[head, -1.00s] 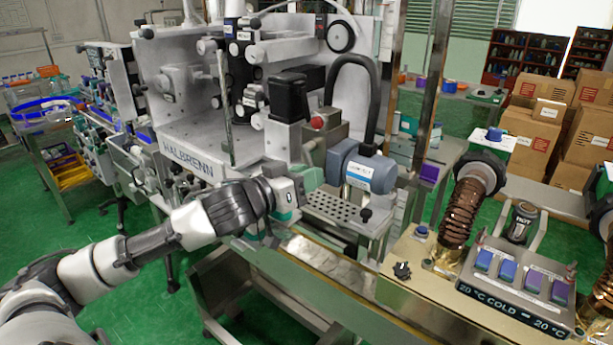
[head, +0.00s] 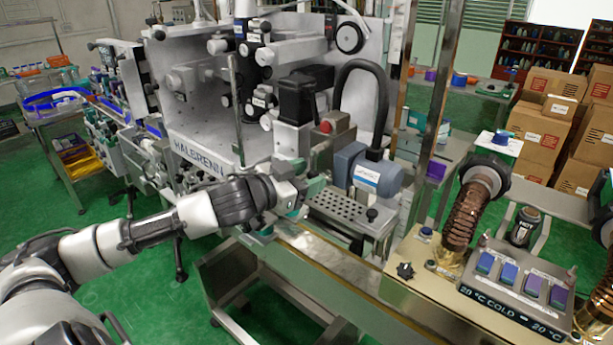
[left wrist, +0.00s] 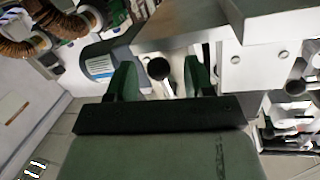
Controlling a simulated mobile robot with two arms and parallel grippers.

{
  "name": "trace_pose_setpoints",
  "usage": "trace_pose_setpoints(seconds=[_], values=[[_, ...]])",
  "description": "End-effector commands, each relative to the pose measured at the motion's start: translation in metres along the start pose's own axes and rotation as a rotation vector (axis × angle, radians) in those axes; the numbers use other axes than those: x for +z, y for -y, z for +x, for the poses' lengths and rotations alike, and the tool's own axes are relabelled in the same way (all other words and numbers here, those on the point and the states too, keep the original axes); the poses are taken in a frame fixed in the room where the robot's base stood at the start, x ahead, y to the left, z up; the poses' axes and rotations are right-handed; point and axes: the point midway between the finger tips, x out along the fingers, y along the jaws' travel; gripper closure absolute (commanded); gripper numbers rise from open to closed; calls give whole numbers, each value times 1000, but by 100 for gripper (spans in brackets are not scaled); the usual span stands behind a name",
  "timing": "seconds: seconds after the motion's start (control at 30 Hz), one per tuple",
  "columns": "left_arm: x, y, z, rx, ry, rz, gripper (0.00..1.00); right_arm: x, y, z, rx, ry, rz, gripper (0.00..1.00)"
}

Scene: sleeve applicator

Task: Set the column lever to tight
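A small lever with a round black knob (left wrist: 158,69) and pale stem shows between my left gripper's fingers in the left wrist view. I cannot tell for sure that it is the column lever, nor read its setting. My left gripper (left wrist: 162,78) has its green fingers apart, one on each side of the knob, with gaps visible. In the head view my left gripper (head: 312,188) is at the front of the grey HALBRENN machine (head: 205,125), just left of the blue-grey motor (head: 368,172). The lever is hard to make out there. My right gripper is not in view.
A perforated metal plate (head: 340,209) lies just right of my left gripper. A brass-coloured bench with a COLD control box (head: 515,278) and brown ribbed hose (head: 465,215) stands at the right. Cardboard boxes (head: 540,135) are stacked behind. Green floor is open at the lower left.

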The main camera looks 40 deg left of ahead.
Motion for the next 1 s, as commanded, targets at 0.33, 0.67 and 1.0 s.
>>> trace_pose_setpoints(seconds=[0.33,0.67,1.0], values=[[2,0,-3,0,2,-2,48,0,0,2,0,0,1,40],[4,-1,-26,1,5,-1,48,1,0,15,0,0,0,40],[3,-1,-50,2,5,-5,48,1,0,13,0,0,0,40]])
